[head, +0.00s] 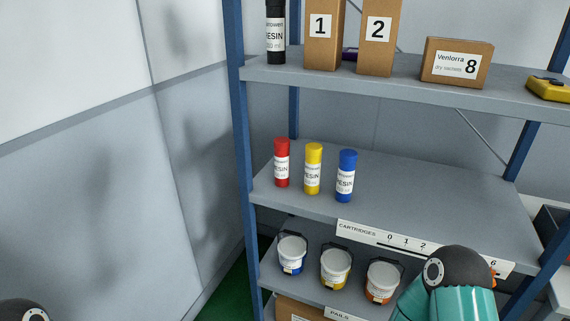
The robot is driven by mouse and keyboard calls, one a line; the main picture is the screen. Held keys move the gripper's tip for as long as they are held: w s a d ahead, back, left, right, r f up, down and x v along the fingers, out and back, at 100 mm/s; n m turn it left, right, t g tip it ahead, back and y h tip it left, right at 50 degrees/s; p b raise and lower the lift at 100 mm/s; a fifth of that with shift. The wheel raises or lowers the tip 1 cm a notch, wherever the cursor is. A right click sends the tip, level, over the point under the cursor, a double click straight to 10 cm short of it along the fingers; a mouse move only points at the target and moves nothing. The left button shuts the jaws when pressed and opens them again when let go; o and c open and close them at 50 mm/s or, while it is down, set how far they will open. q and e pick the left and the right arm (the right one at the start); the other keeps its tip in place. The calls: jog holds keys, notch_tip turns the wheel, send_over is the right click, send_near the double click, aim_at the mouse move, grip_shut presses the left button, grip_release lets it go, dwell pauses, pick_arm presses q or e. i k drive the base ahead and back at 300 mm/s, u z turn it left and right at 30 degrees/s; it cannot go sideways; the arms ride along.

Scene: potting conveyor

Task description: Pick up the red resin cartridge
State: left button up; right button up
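The red resin cartridge (281,163) stands upright on the middle shelf (430,185), near the shelf's left end. It has a red cap and a white label. A yellow cartridge (313,170) stands just to its right, with a narrow gap between them. A blue cartridge (346,176) stands right of the yellow one. Parts of my arms show at the lower right and the bottom left corner. Neither of my grippers can be seen.
A blue rack post (240,130) rises left of the red cartridge. The upper shelf (400,88) holds a black cartridge (275,35) and boxes. Several pails, including a blue-banded one (292,255), stand below. The middle shelf is clear right of the blue cartridge.

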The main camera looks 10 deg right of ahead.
aim_at(281, 144)
jog(key=z, duration=0.05)
jog(key=i, duration=0.9)
jog(key=u, duration=0.1)
